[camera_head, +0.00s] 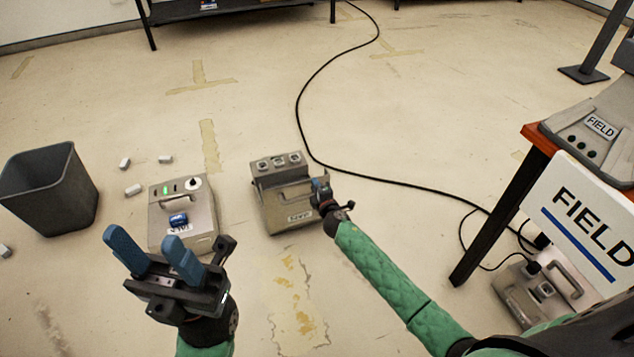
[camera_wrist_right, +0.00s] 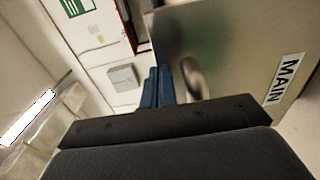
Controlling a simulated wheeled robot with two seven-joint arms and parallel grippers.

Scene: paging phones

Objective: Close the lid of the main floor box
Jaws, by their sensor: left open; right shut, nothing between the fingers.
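The main floor box (camera_head: 268,208) is a grey-beige box on the floor near the middle of the head view. A row of round sockets (camera_head: 278,161) shows along its far edge. A panel with a handle and a small label faces up on its near part. I cannot tell how far the lid stands from shut. My right gripper (camera_head: 320,184) is shut and empty at the box's right side. In the right wrist view its blue fingers (camera_wrist_right: 157,88) are beside a panel marked MAIN (camera_wrist_right: 245,50). My left gripper (camera_head: 152,252) is open and empty, in front of the left box.
Another floor box (camera_head: 205,216) with a green light and a blue cylinder (camera_head: 178,220) stands to the left. A grey bin (camera_head: 50,188) and several small white pieces are further left. A black cable (camera_head: 300,108) crosses the floor. A table with FIELD signs (camera_head: 588,222) stands right.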

